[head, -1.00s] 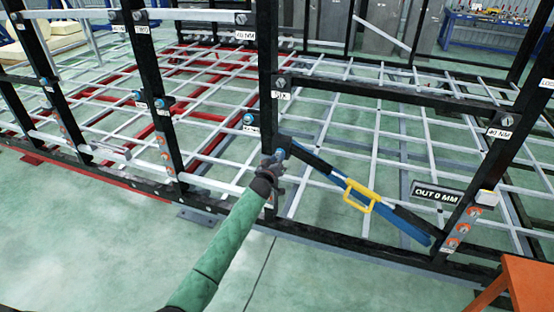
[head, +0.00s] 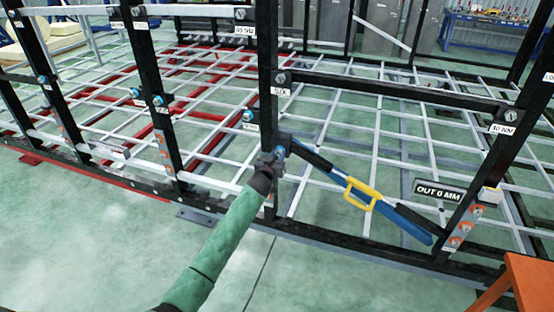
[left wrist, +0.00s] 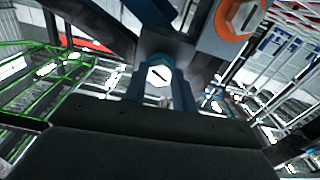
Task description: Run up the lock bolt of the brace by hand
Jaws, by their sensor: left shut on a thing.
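The brace (head: 330,172) is a blue diagonal bar with a yellow handle (head: 361,195), running from the middle black post down to the right post. The lock bolt (head: 280,151) is at its upper left end, by the middle post. My left gripper (head: 274,160) is at that bolt, and its dark fingers partly hide the end. In the left wrist view the bolt's pale hex head (left wrist: 160,75), with a dark line across it, shows between the fingers, which are shut on it. My right gripper is not in view.
A sign reading "OUT 0 MM" (head: 438,192) is near the right post. An orange surface (head: 530,283) is at the lower right. Black posts and white bars surround the brace. The floor in front is clear.

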